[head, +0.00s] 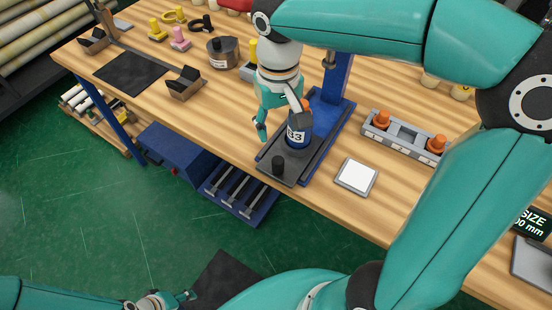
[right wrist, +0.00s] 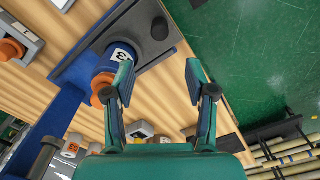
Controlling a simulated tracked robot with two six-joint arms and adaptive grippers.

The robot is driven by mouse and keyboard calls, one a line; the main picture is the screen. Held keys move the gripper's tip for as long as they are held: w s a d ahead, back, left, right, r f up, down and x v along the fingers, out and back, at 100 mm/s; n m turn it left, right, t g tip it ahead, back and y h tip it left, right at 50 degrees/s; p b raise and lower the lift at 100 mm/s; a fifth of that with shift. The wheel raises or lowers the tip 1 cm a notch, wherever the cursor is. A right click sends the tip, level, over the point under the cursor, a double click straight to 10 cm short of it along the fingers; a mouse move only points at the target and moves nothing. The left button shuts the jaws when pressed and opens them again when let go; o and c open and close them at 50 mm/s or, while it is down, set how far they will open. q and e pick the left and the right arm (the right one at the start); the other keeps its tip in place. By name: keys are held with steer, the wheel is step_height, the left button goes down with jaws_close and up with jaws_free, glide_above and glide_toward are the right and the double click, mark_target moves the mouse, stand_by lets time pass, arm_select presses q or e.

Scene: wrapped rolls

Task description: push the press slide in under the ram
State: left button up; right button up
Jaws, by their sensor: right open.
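The press slide (head: 302,164) is a dark plate on the blue press base (head: 335,115), with its near end towards the bench's front edge. A dark upright knob (head: 278,165) stands on that end; the knob also shows in the right wrist view (right wrist: 160,28). A blue labelled cylinder (head: 299,134) stands upright on the slide; in the right wrist view it shows an orange end (right wrist: 101,94). My right gripper (head: 280,114) is open, with one finger close beside the cylinder; contact is unclear. The ram is hidden behind my right arm. My left gripper (head: 165,300) is low, away from the bench.
A white square pad (head: 356,176) and a grey holder (head: 405,137) with orange-topped pieces lie right of the press. A dark round pot (head: 223,52), a wooden block (head: 186,83) and a black mat (head: 132,74) lie left. Bare wood separates the press from the block.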

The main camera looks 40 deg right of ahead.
mark_target(278, 159)
step_height(278, 159, down, 14)
steer(key=shift+r, duration=0.25)
jaws_close()
stand_by(0.3)
